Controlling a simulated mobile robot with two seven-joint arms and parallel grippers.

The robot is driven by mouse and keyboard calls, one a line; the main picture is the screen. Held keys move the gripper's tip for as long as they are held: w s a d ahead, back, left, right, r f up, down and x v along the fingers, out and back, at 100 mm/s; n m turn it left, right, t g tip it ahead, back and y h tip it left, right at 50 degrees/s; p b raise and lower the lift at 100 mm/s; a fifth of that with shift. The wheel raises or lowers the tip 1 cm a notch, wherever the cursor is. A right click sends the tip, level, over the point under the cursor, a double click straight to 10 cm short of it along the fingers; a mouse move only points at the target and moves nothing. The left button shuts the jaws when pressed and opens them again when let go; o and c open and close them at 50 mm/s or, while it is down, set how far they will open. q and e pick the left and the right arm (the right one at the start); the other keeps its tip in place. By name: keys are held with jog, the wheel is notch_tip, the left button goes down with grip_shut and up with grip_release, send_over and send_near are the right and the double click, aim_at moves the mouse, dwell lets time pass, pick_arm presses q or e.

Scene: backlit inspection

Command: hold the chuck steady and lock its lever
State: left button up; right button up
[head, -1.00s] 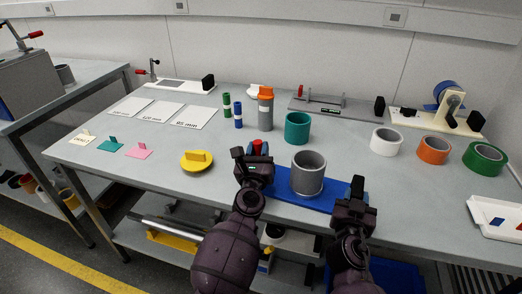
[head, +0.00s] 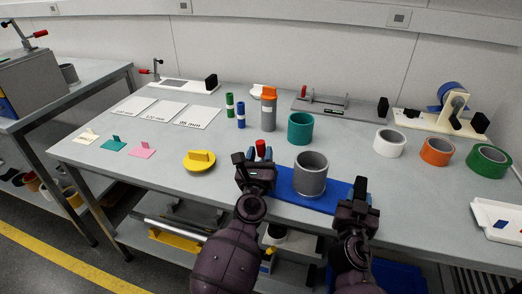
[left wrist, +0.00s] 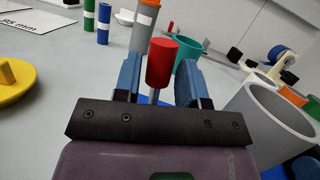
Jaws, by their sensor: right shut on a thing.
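The chuck is a blue base plate (head: 298,190) at the table's front edge with a grey cylinder (head: 310,174) standing on it. Its lever has a red handle (head: 261,148) on a thin metal stem, left of the cylinder. My left gripper (head: 255,168) is at the lever. In the left wrist view the red handle (left wrist: 162,62) stands between its two blue-padded fingers (left wrist: 157,85), which are apart with gaps beside the stem. My right gripper (head: 357,190) is shut at the plate's right end; its fingers partly hide the grip there.
A yellow disc with a tab (head: 200,161) lies left of my left gripper. A teal cylinder (head: 300,128) and an orange-topped bottle (head: 268,110) stand behind the chuck. Tape rolls, white (head: 390,143), orange (head: 437,151) and green (head: 488,160), stand at right.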

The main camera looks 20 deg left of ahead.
pick_arm(q)
jog(key=v, duration=1)
jog(key=shift+s+f, duration=0.1)
jog(key=shift+s, duration=0.15)
jog(key=shift+c, duration=0.2)
